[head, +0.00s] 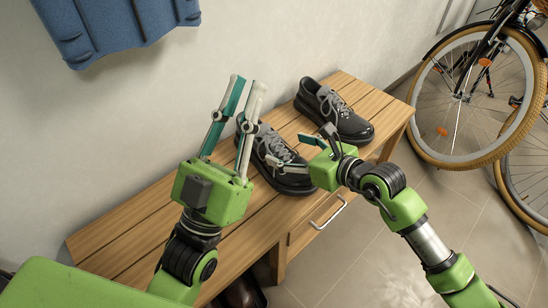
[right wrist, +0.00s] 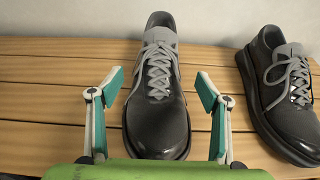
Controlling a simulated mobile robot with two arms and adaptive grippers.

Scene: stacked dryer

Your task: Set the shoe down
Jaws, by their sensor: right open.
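A black shoe with grey laces (head: 268,147) stands upright, sole down, on the slatted wooden bench (head: 140,215). My right gripper (head: 300,147) is open at its toe end. In the right wrist view this shoe (right wrist: 157,112) lies between the spread fingers (right wrist: 160,88), with a visible gap on each side. A matching black shoe (head: 335,112) stands on the bench to its right, and also shows in the right wrist view (right wrist: 285,95). My left gripper (head: 248,84) is open and empty, raised in front of the bench's wall side, left of the nearer shoe.
The wall is close behind the bench. A blue object (head: 110,25) hangs at the upper left. A bicycle wheel (head: 470,100) stands at the right on the tiled floor. The bench front has a drawer handle (head: 328,212). The bench's left part is clear.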

